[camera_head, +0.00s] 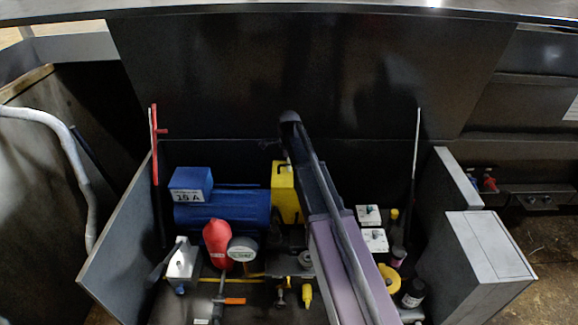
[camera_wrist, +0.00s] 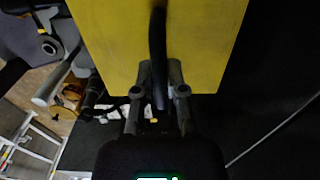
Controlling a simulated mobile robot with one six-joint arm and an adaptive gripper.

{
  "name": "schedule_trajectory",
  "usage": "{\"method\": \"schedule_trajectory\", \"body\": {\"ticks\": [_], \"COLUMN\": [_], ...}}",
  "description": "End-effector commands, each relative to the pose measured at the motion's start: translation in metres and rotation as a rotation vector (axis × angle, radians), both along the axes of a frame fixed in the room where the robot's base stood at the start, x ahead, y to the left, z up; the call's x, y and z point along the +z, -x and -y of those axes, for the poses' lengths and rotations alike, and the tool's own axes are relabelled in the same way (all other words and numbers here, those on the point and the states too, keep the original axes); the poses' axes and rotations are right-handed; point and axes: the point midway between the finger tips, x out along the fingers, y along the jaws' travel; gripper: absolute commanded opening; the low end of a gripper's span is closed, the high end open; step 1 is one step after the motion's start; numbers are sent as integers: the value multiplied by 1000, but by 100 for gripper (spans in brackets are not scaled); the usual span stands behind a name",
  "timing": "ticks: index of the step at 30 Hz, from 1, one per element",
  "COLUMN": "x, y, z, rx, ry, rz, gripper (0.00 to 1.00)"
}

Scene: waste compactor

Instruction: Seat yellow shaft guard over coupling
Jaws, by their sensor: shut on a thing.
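The yellow shaft guard (camera_head: 285,193) is in the middle of the compartment in the head view, right of the blue motor (camera_head: 222,212) and partly hidden behind my arm. In the wrist view the guard (camera_wrist: 205,45) fills the upper middle, with a black handle (camera_wrist: 158,50) on its face. My gripper (camera_wrist: 160,82) is shut on this handle. In the head view my gripper is largely hidden by the arm. The coupling is hidden from both views, so I cannot tell whether the guard sits over it.
A red bulb-shaped part (camera_head: 217,240) and a round gauge (camera_head: 243,250) stand in front. White switch boxes (camera_head: 374,240) and a yellow ring (camera_head: 389,278) lie right of my arm. Side panels (camera_head: 118,245) flank the compartment.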

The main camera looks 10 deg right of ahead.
Motion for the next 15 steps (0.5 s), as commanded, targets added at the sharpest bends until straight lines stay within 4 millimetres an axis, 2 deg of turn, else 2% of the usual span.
{"method": "schedule_trajectory", "body": {"ticks": [15], "x": [-26], "y": [0], "z": [0], "rx": [0], "ry": [0], "rz": [0], "gripper": [0]}}
